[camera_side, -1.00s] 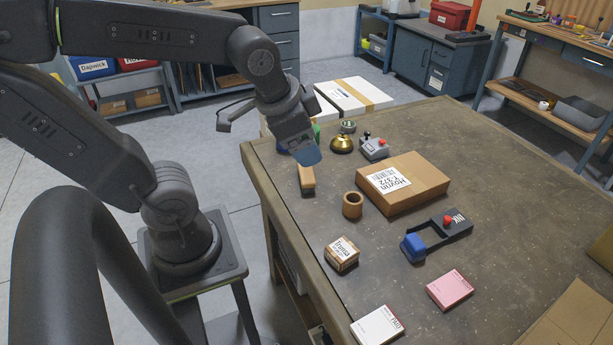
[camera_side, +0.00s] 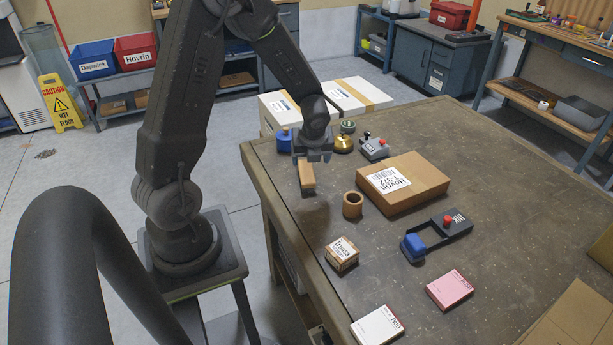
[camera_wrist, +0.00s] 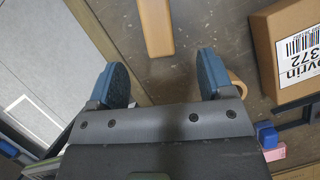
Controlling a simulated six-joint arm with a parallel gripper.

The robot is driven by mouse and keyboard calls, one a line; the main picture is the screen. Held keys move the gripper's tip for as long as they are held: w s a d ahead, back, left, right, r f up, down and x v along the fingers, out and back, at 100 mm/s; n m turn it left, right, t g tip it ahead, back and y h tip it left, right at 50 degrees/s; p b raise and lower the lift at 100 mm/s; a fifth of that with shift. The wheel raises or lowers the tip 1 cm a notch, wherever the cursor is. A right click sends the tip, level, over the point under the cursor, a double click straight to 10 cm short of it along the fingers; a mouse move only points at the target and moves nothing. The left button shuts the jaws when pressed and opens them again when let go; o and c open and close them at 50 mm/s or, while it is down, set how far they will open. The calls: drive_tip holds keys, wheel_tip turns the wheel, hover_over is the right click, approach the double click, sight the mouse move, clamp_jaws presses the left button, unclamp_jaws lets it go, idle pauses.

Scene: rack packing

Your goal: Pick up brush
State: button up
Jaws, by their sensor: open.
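A light wooden bar, which looks like the brush (camera_side: 307,179), lies on the table near its left edge; I cannot make out bristles. In the wrist view the wooden bar (camera_wrist: 155,25) points into the space ahead of the fingertips. My gripper (camera_side: 312,158) is above the far end of the bar and hides part of it. In the wrist view my gripper (camera_wrist: 161,75) is open with blue-grey fingers wide apart. Nothing is between them.
A brown cup (camera_side: 352,205) stands right of the bar. A brown carton (camera_side: 428,178) lies farther right. A brass bell (camera_side: 343,144), a blue object (camera_side: 283,140) and a joystick box (camera_side: 374,149) stand near the far edge. A small box (camera_side: 341,254) is nearer.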

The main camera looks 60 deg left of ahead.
sight(307, 171)
drive_tip(key=x, duration=0.5)
drive_tip(key=shift+a+f, duration=0.15)
drive_tip(key=shift+f, duration=0.1)
drive_tip(key=a+f, duration=0.2)
drive_tip(key=f, duration=0.1)
drive_tip(key=shift+w+a+f, duration=0.2)
drive_tip(key=shift+a+f, duration=0.05)
drive_tip(key=shift+a, duration=0.05)
drive_tip(key=shift+a+f, duration=0.15)
drive_tip(key=shift+f, duration=0.25)
drive_tip(key=shift+f, duration=0.25)
drive_tip(key=c, duration=1)
drive_tip(key=shift+r, duration=0.1)
